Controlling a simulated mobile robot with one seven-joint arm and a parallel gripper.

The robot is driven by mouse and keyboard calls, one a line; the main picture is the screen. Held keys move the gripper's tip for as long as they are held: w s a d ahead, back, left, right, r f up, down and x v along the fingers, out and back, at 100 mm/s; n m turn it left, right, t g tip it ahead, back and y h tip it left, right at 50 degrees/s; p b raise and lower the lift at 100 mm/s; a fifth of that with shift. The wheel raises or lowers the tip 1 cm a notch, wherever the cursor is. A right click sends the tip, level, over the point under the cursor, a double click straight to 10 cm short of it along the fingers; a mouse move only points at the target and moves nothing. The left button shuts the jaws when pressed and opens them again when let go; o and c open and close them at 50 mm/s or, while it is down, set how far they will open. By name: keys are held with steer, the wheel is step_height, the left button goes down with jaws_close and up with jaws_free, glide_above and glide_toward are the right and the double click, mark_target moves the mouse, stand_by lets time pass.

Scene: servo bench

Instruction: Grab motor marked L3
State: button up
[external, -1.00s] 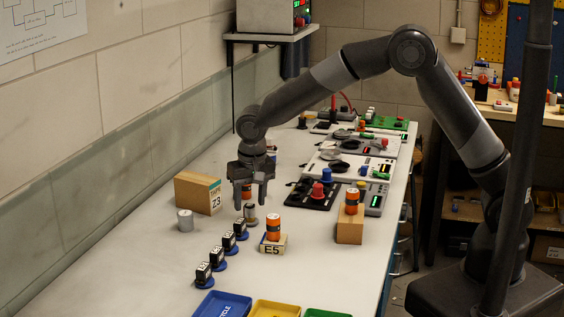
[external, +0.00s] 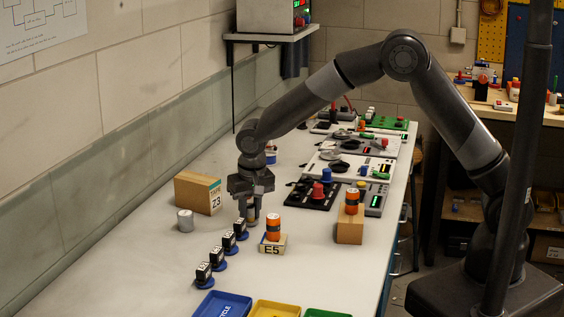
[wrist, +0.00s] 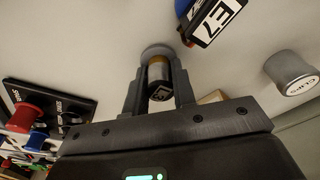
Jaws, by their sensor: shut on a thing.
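My gripper (external: 249,218) is down at the table and shut on a small upright metal cylinder, a motor. In the wrist view the motor (wrist: 160,78) is between the two fingers of my gripper (wrist: 158,90). It has a brass-coloured band and a dark end with a white mark that I cannot read for sure. A grey round base (wrist: 156,52) shows at its far end. In the external view the fingers hide most of the motor.
Black blocks on blue bases (external: 228,244) stand in a row close by; one labelled E7 (wrist: 214,20) is near the fingers. An orange cylinder (external: 273,227) stands on the E5 block (external: 272,245). A grey tin (external: 185,221) and a Z3 box (external: 197,192) are left.

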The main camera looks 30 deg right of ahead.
jaws_close()
steer(key=shift+r, duration=0.1)
